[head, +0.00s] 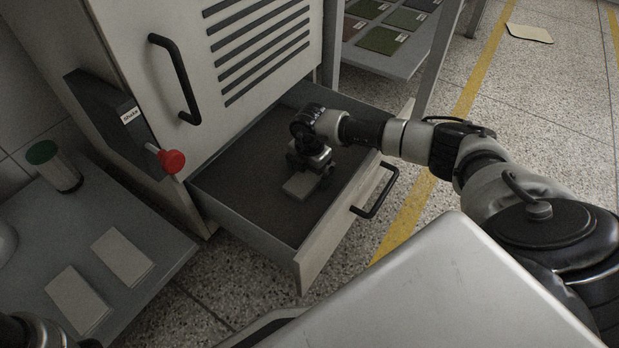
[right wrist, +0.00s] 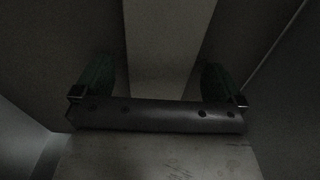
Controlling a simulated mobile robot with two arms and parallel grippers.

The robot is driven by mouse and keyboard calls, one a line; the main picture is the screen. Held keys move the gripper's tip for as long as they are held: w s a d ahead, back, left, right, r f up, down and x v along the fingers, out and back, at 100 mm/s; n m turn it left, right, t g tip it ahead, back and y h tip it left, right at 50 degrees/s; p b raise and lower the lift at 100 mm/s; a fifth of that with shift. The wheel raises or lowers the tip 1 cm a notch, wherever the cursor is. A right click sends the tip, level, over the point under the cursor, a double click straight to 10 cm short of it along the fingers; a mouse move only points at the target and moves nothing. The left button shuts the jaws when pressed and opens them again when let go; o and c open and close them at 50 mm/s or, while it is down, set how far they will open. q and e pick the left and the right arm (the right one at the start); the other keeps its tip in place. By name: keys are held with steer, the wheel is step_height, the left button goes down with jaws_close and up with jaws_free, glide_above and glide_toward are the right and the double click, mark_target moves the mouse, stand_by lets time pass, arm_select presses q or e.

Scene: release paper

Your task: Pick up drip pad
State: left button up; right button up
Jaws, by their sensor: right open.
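A light grey flat pad (head: 300,187), which I take to be the drip pad, lies in the open drawer. My right gripper (head: 318,170) reaches down into the drawer, right at the pad. In the right wrist view a pale flat strip (right wrist: 168,45), likely the same pad, runs between the two open fingers (right wrist: 160,88). The fingers stand on either side of it, with gaps. I cannot tell how high the fingertips are above the drawer floor. My left gripper does not show clearly; only dark parts of my left arm are at the lower left.
The pulled-out drawer (head: 255,232) has low walls around my right gripper. The cabinet (head: 150,15) stands behind it. Two pale flat pieces (head: 72,298) (head: 121,256) and a green-lidded jar (head: 54,165) are on the left bench. A cream sheet (head: 529,33) lies on the floor.

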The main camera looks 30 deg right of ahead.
steer(key=shift+f, duration=0.55)
steer(key=shift+r, duration=0.15)
steer(key=shift+c, duration=0.3)
steer(key=c, duration=0.9)
steer(key=shift+c, duration=0.2)
